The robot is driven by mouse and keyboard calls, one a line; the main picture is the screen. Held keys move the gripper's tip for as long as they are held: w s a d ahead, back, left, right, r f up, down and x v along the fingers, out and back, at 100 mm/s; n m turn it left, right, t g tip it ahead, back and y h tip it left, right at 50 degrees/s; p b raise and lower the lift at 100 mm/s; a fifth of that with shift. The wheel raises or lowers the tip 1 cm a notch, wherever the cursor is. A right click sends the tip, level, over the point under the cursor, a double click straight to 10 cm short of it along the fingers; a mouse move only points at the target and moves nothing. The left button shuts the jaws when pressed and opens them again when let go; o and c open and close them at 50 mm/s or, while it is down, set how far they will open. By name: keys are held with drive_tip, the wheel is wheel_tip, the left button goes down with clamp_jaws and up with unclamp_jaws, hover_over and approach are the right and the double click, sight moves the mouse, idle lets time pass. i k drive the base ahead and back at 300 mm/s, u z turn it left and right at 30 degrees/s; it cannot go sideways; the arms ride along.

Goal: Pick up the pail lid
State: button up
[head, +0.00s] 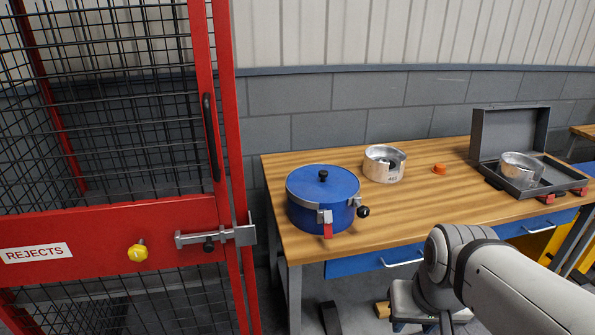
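The pail (300,215) is a round blue drum at the left end of the wooden bench. Its lid (338,182) is blue with a black knob in the middle and sits on the pail. A metal band runs around the rim, with a latch (325,217), a red tag and a black knob at the front. My arm comes in from the lower right, and its links are in front of the bench. My gripper is not clearly visible, so its state does not show.
A red mesh cage door (100,235) marked REJECTS stands close on the left. On the bench (425,222) are a metal ring part (384,168), a small orange piece (439,169) and an open grey case (512,133) holding another metal part (520,170). Bare wood lies between them.

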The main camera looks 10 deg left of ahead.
sight(324, 184)
drive_tip(key=i, duration=1)
drive_tip(key=u, duration=0.1)
